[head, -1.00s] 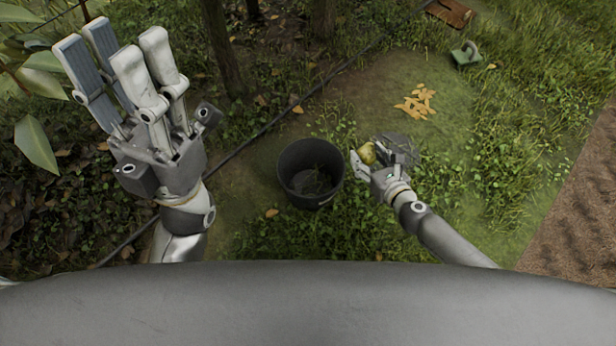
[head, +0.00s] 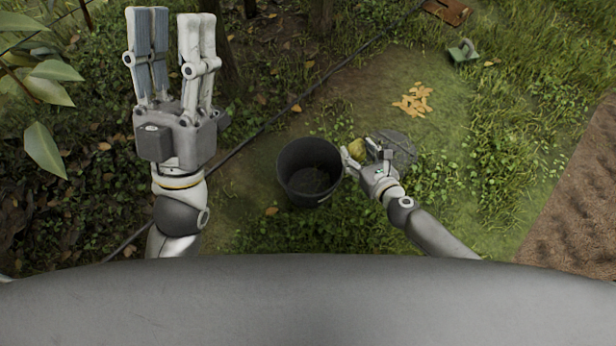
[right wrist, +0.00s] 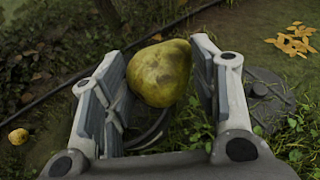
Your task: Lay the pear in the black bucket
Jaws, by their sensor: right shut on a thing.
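The yellow-green pear (head: 357,147) is held between the fingers of my right gripper (head: 359,150). In the right wrist view the pear (right wrist: 159,72) sits between the two finger pads, near their tips. The black bucket (head: 291,160) stands upright on the ground just left of the right gripper in the head view. Its inside looks dark, with no pear visible in it. The pear is beside the bucket's right rim, not over its opening. My left gripper (head: 171,20) is raised at the left with its fingers apart and empty.
A grey round slab (head: 397,150) lies on the ground behind the right gripper. Orange leaves (head: 413,101) and a green tool (head: 463,52) lie further back. A dark hose (head: 262,130) crosses the ground left of the bucket. Tree trunks stand at the back.

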